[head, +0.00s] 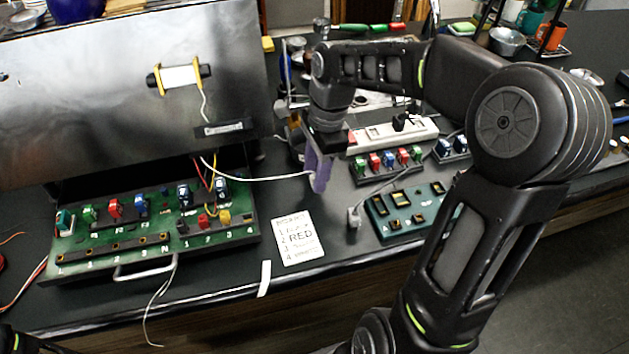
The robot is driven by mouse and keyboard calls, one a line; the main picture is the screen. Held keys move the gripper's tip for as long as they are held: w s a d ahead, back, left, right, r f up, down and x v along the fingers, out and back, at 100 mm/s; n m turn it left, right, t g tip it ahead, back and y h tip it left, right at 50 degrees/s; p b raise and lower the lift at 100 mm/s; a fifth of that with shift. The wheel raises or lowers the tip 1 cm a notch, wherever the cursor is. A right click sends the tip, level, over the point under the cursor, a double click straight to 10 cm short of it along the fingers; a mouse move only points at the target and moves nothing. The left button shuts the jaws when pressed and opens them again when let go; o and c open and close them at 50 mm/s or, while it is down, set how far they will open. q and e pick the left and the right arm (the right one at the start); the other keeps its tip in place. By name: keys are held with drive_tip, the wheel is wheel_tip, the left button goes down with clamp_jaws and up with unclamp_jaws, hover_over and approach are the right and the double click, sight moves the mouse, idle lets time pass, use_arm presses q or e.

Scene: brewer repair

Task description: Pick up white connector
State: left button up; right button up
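A pale grey-white plug (354,216) stands on the dark table beside the small green board, with a thin pale cable rising from it. A white cable (265,178) runs from the opened brewer to my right gripper and ends from sight at its fingers. My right gripper (320,182) points down with purple fingers, seen nearly edge-on, left of the plug and apart from it. Whether its fingers are closed on the cable's end is hidden. My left gripper is out of view; only a bit of my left arm shows at the bottom left corner.
The brewer's green board (150,234) holds several coloured connectors. A printed card (298,238) lies in front. A white power strip (392,134), a row of coloured connectors (388,161) and a small green board (408,212) stand right of the gripper. Another loose wire hangs over the front edge.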

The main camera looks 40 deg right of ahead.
clamp_jaws()
idle(0.5)
